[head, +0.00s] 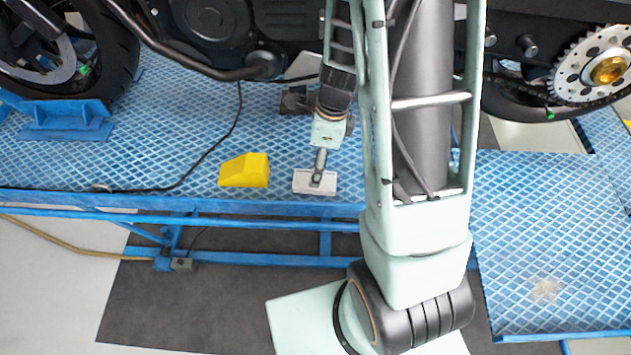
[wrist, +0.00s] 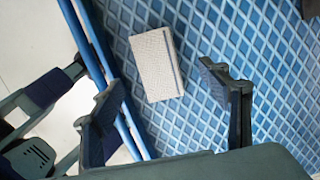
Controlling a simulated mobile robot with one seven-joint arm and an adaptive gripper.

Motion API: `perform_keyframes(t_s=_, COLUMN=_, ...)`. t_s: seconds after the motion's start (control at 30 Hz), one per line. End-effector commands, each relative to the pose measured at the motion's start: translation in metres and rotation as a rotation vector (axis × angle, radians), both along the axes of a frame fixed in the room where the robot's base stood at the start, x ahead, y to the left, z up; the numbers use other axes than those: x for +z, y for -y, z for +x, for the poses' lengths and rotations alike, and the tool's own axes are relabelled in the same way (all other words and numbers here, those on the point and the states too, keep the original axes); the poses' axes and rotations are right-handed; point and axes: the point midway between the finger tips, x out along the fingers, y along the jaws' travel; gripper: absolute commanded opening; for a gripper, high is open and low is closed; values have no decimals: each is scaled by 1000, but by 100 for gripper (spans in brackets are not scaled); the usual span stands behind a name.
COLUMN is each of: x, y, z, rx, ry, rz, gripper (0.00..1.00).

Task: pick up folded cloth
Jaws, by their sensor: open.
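The folded cloth (head: 300,184) is a small pale, flat rectangle. It lies on the blue diamond-patterned platform, close to its front edge. In the wrist view the cloth (wrist: 157,65) shows whole, with a dark stripe along its right side. My gripper (head: 318,176) appears over the cloth in the head view and hides part of it. In the wrist view my gripper (wrist: 163,80) is open, one finger on each side of the picture. The cloth shows beyond and between the fingers, with nothing held. The exact height of the gripper above it cannot be told.
A yellow wedge block (head: 245,171) lies left of the cloth. A black cable (head: 215,150) runs across the blue platform (head: 180,110). A motorcycle (head: 215,30) stands behind, above the platform. The platform's front rail (wrist: 88,50) runs beside the cloth in the wrist view.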

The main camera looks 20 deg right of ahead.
Motion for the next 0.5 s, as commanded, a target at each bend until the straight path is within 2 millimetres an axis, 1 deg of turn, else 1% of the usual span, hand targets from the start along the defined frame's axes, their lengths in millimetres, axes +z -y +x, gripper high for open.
perform_keyframes(t_s=0.03, x=-6, y=0, z=0, rx=0, ry=-1, rz=-1, gripper=70)
perform_keyframes(t_s=0.17, x=-14, y=-1, z=-1, rx=-2, ry=-2, rz=0, gripper=70)
perform_keyframes(t_s=0.4, x=-50, y=-3, z=-3, rx=-1, ry=-1, rz=-1, gripper=70)
perform_keyframes(t_s=0.5, x=-58, y=-4, z=-2, rx=0, ry=-2, rz=-1, gripper=70)
